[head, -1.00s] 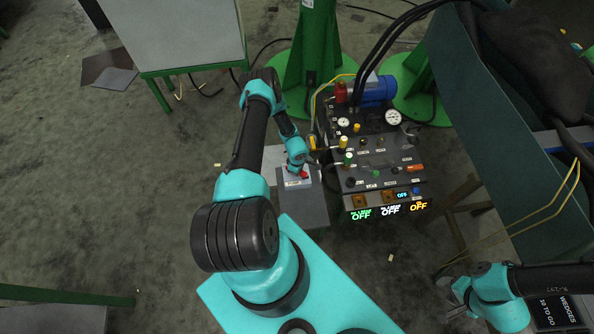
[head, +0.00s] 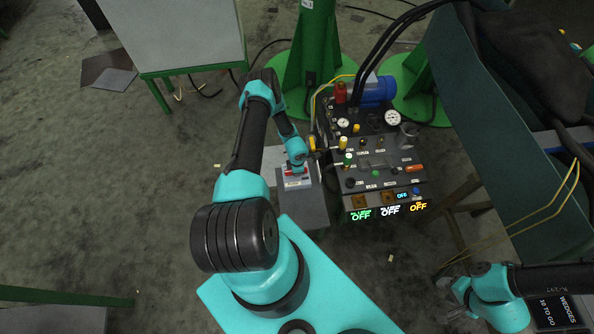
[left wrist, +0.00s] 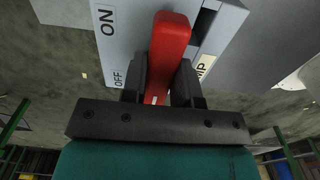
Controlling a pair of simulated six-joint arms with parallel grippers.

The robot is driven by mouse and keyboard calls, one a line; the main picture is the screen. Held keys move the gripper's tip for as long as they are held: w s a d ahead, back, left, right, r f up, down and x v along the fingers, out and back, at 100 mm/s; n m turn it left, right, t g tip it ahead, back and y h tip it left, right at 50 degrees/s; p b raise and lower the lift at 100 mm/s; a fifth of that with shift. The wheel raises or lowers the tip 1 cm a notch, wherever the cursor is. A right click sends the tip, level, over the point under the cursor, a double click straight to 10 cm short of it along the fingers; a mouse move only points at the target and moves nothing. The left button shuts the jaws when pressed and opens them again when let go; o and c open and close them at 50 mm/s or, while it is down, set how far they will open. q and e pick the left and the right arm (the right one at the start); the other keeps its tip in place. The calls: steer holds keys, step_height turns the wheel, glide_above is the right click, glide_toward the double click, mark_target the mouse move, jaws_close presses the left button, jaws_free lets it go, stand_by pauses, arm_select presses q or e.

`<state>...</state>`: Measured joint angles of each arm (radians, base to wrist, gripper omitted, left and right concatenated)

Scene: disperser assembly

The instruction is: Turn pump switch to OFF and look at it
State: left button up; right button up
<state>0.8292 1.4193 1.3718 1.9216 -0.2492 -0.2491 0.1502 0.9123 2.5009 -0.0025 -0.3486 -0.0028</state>
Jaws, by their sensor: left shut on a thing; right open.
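The pump switch is a grey box (head: 297,184) with a red handle (head: 288,173) in the head view. In the left wrist view the box (left wrist: 125,40) shows the labels ON and OFF, and the red handle (left wrist: 170,45) lies between my fingers. My left gripper (left wrist: 163,82) is shut on the red handle; its tips are hard to see in the head view. The handle's lower end is close to the OFF label. My right gripper (head: 460,298) is open and empty at the lower right of the head view.
A dark control panel (head: 375,170) with gauges, knobs and a blue motor (head: 378,90) stands right of the switch. Its front displays (head: 390,210) read OFF in green, white and orange. A green stand (head: 310,60) is behind.

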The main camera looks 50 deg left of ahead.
stand_by(0.3)
arm_select(q)
steer(key=o, duration=0.9)
step_height(320, 180, up, 18)
steer(key=shift+f, duration=0.25)
stand_by(0.5)
steer(key=s+d+r+m+h, duration=0.1)
steer(key=d+r+m, duration=0.3)
steer(key=d+m, duration=0.4)
steer(key=s+d+r+m+h, duration=0.1)
steer(key=s+d+r+m, duration=0.2)
steer(key=d+m, duration=0.6)
steer(key=s+d+r+m+h, duration=0.1)
steer(key=s+d+r+m, duration=0.2)
steer(key=d+r+m, duration=0.3)
steer(key=shift+d+r+m+t+h, duration=0.15)
steer(key=shift+d+m, duration=0.25)
steer(key=shift+m, duration=0.35)
steer(key=shift+d+f+m+t+h, duration=0.1)
steer(key=shift+d+m, duration=0.3)
steer(key=shift+m, duration=0.3)
steer(key=shift+d+r+m+t+h, duration=0.15)
steer(key=shift+d+m, duration=0.25)
steer(key=shift+m, duration=0.35)
